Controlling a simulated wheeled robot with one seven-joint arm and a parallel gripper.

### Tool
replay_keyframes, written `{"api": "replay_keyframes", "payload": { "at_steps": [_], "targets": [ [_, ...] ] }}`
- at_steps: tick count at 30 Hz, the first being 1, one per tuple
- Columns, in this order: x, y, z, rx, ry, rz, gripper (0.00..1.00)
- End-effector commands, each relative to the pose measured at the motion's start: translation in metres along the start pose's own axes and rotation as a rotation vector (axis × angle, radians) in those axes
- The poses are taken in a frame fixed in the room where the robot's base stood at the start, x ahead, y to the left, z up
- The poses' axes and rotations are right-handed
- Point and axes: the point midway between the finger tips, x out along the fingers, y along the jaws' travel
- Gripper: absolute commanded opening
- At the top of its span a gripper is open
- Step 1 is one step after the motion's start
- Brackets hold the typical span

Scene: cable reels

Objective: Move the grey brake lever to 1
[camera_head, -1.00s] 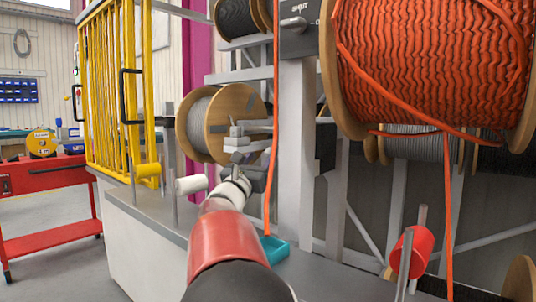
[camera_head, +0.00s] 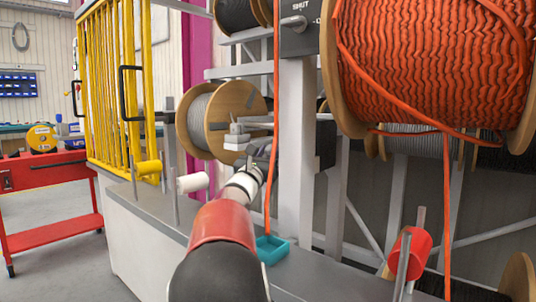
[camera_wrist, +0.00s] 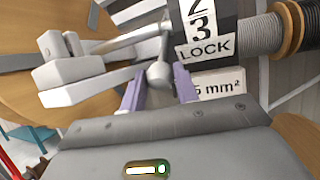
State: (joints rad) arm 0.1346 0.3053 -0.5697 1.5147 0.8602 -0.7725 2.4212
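The grey brake lever (camera_wrist: 160,74) ends in a round knob in the wrist view, beside a black-and-white label plate (camera_wrist: 207,40) reading 2, 3 and LOCK. The knob is just left of the word LOCK; no 1 shows. My gripper (camera_wrist: 158,88) has its two purple fingers on either side of the knob. A gap shows at the left finger, and the right finger is very close to the knob, so it looks open around it. In the head view my gripper (camera_head: 260,158) is beside the grey post, and the lever is too small to make out.
Pale grey blocks (camera_wrist: 70,75) on a rod are close left of the fingers. A wooden reel (camera_head: 222,125) stands behind. An orange cable (camera_head: 272,190) hangs near my wrist above a teal tray (camera_head: 272,249). The grey post (camera_head: 297,150) is right of it.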

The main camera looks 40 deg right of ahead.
Motion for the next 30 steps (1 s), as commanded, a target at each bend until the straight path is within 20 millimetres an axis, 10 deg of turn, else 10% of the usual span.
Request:
{"api": "replay_keyframes", "payload": {
  "at_steps": [4, 30],
  "targets": [
    [0.0, 0.0, 0.0, 0.0, 0.0, 0.001, 0.0],
    [-0.001, 0.007, 0.049, 0.064, 0.252, -0.032, 0.0]
  ]
}}
